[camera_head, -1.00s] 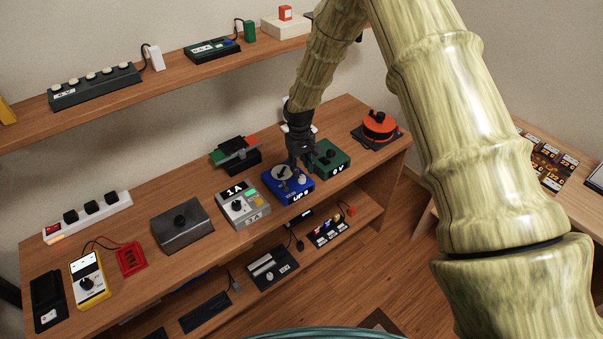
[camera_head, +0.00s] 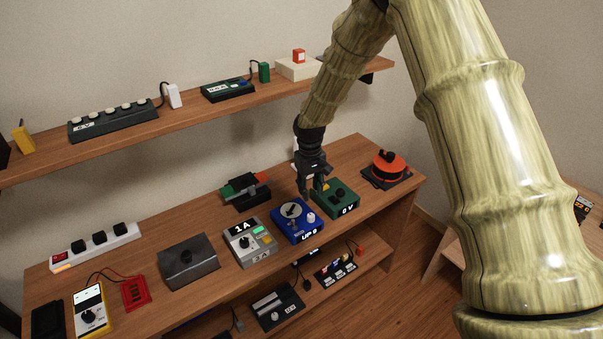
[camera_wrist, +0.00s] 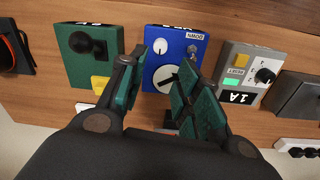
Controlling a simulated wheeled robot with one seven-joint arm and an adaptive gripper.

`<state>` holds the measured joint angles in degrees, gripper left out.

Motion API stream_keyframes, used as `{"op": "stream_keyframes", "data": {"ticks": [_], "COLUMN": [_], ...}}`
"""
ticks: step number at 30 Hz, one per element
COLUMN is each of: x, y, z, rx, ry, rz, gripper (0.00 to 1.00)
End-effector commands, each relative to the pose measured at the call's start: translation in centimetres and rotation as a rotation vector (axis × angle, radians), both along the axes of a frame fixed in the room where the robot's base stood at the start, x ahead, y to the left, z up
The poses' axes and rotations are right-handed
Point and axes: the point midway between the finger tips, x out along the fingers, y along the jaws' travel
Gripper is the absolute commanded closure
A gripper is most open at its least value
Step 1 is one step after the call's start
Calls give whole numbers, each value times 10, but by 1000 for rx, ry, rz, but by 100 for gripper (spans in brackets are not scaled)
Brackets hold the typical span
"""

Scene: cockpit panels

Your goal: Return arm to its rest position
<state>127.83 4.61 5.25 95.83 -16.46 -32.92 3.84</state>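My arm reaches from the upper right in the head view, with my gripper (camera_head: 313,193) pointing down just above the back of the blue box (camera_head: 297,222), which has a white dial and a small white knob. In the wrist view, the fingers of my gripper (camera_wrist: 161,68) stand apart with nothing held between them. The blue box (camera_wrist: 174,45) shows beyond them. The green box (camera_head: 335,198) with a black knob is right beside it; it is at the left in the wrist view (camera_wrist: 82,68). The fingertips look clear of both.
A grey box (camera_head: 247,240) marked 1A stands left of the blue box. A red-orange round device (camera_head: 388,167) is at the table's right end. A wall shelf (camera_head: 150,125) with devices runs behind the arm. Open space lies above the table.

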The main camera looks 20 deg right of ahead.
Motion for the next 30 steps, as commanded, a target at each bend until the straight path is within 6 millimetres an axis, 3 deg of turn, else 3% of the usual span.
{"op": "stream_keyframes", "data": {"ticks": [5, 8, 11, 17, 21, 26, 30], "x": [-4, -18, -45, -121, -184, -265, -341], "y": [1, 3, 7, 16, 19, 18, 15], "z": [-7, -30, -69, -155, -206, -253, -281], "rx": [3, 14, 34, 79, 99, 108, 101], "ry": [2, 8, 15, 21, 24, 26, 25], "rz": [0, -3, -9, -39, -69, -109, -145], "gripper": [67, 67, 67, 67, 67, 67, 67]}}
